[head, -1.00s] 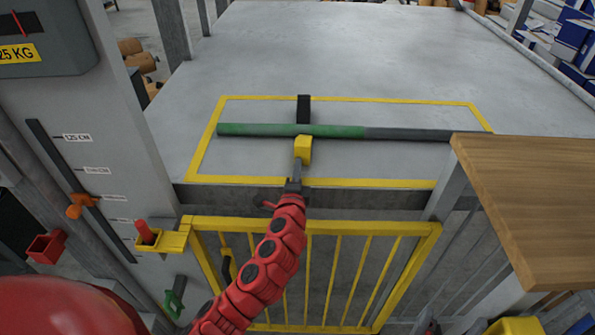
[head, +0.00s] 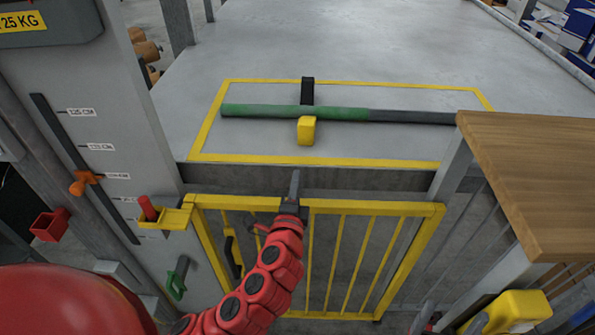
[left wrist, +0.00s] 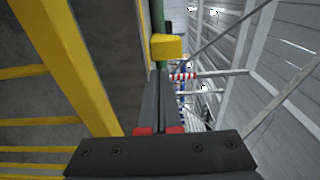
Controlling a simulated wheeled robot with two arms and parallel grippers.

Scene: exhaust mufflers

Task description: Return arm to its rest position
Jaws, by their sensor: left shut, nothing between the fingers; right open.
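My left gripper (head: 295,182) is at the end of the red arm that comes in from the lower left. Its fingers are shut and empty, in front of the table edge and by the top rail of the yellow gate (head: 341,208). A gap separates them from the yellow block (head: 306,131) of the handle beyond. In the left wrist view, the closed fingers (left wrist: 162,95) point toward the yellow block (left wrist: 167,47), with nothing between them. My right gripper is in neither view.
A wooden board (head: 535,165) stands at the right. A yellow holder with a red peg (head: 148,207) and a grey post with a scale stand at the left.

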